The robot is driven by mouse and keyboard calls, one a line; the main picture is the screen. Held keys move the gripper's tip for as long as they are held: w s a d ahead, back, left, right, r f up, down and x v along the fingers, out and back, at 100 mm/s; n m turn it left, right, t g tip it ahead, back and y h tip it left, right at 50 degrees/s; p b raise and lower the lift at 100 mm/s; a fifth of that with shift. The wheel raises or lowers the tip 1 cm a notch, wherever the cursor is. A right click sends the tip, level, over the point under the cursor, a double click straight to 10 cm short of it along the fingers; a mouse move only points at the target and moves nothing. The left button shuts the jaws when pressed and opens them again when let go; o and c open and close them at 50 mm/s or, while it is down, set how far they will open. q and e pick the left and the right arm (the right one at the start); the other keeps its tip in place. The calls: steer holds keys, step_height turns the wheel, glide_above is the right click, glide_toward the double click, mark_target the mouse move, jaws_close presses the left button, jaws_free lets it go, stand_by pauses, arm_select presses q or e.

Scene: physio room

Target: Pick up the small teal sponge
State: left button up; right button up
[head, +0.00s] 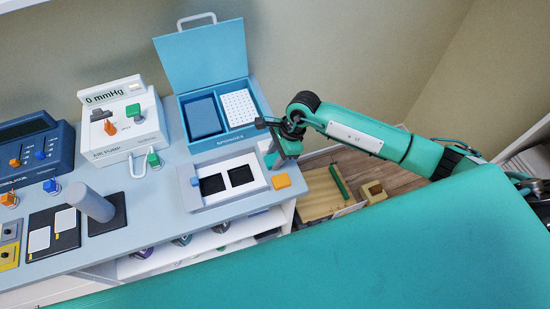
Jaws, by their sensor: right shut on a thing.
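My right gripper (277,153) hangs from my teal arm over the right end of the grey-blue counter, beside the open blue box. It is shut on a small teal piece (272,160), which looks like the small teal sponge and is largely hidden by the gripper. My left gripper is not in view.
A white pressure device (122,127) stands left of the box. A teal padded surface (350,255) fills the front. Wooden items (325,195) lie lower, beyond the counter's end.

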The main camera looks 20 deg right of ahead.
mark_target(275, 158)
step_height(275, 158, up, 19)
steer(key=b, duration=0.5)
steer(key=shift+f, duration=0.15)
